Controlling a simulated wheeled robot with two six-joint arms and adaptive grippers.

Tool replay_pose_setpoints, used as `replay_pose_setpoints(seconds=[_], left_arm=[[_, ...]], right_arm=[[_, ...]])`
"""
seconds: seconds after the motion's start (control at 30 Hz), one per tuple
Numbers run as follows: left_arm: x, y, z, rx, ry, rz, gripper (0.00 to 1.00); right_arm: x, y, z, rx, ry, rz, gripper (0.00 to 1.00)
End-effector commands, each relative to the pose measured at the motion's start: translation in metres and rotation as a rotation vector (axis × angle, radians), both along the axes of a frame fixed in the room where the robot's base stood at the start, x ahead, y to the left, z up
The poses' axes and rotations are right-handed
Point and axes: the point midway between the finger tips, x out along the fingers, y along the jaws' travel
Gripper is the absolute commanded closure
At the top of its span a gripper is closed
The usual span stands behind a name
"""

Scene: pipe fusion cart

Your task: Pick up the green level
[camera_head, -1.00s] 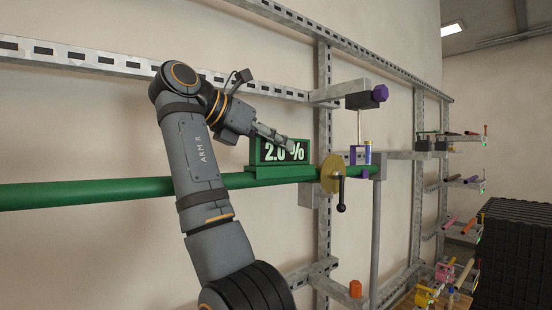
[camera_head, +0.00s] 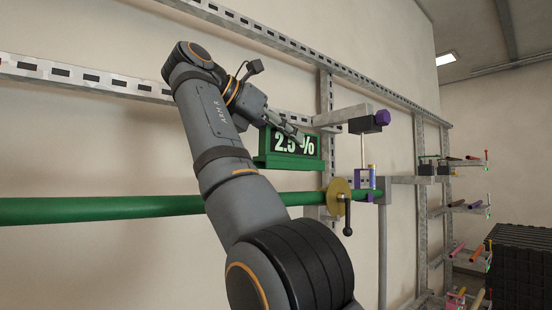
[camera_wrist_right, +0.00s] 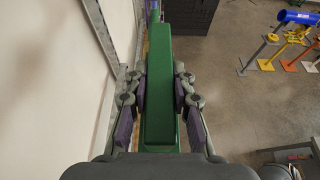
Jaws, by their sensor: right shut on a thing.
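The green level (camera_head: 288,162) has a flat green base and an upright display reading 2.5 %. It hangs in the air a little above the green pipe (camera_head: 120,208), with a visible gap. My right gripper (camera_head: 290,127) is shut on the top of the level. In the right wrist view the level (camera_wrist_right: 158,90) runs lengthwise between the two purple-padded fingers of my right gripper (camera_wrist_right: 160,98). My left gripper is out of view.
A brass disc with a black crank handle (camera_head: 340,198) sits on the pipe, beside a purple clamp (camera_head: 365,180). A bracket with a purple knob (camera_head: 382,117) juts out above. Metal rails line the wall. Black stacked crates (camera_head: 520,262) stand at right.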

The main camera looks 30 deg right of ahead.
Motion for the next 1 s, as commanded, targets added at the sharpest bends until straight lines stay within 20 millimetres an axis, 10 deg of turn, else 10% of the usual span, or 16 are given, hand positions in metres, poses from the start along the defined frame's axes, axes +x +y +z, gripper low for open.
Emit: replay_pose_setpoints(seconds=[0.1,0.43,1.0], left_arm=[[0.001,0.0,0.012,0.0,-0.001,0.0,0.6],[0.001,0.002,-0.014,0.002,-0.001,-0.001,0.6],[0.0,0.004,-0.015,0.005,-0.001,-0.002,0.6]], right_arm=[[-0.026,-0.006,0.037,0.0,-0.002,-0.001,1.0],[-0.097,-0.024,0.063,0.0,0.002,0.0,1.0],[-0.11,-0.028,0.07,-0.001,0.004,0.001,1.0]])
